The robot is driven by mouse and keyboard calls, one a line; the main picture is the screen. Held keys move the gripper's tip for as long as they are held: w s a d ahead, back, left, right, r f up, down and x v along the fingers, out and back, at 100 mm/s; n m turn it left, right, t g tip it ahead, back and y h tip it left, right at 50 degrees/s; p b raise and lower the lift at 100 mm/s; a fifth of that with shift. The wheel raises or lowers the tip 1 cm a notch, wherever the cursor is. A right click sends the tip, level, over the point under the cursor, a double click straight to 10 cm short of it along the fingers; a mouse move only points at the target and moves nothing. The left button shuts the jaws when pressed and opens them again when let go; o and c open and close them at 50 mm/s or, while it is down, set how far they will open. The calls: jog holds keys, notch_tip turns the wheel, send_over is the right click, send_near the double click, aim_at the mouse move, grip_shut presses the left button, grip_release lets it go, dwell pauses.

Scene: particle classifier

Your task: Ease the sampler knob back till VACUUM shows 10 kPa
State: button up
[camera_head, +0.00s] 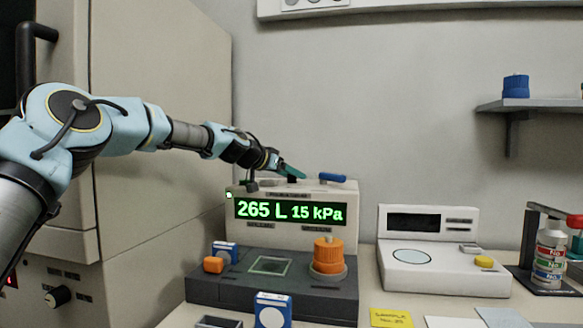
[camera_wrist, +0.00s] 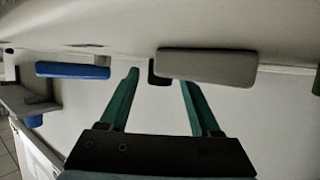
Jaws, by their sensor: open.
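The sampler's display (camera_head: 290,211) reads 265 L and 15 kPa in green. A large ribbed orange knob (camera_head: 328,255) stands on the right of the sampler's dark base. My gripper (camera_head: 298,174) is above the top of the sampler housing, away from the orange knob. A blue handle (camera_head: 332,178) lies on the housing top, just right of my fingertips. In the wrist view my green fingers (camera_wrist: 159,78) are apart, with a grey bar (camera_wrist: 207,64) and a dark post (camera_wrist: 153,73) near their tips. I cannot tell whether they touch. The blue handle shows at left (camera_wrist: 72,70).
A white instrument (camera_head: 443,250) with a dark screen stands to the right. A tall cabinet (camera_head: 160,120) closes the left. A bottle stand (camera_head: 548,255) is far right.

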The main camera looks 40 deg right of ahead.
jog(key=shift+d+f, duration=0.15)
jog(key=shift+d, duration=0.1)
grip_shut()
dwell(0.4)
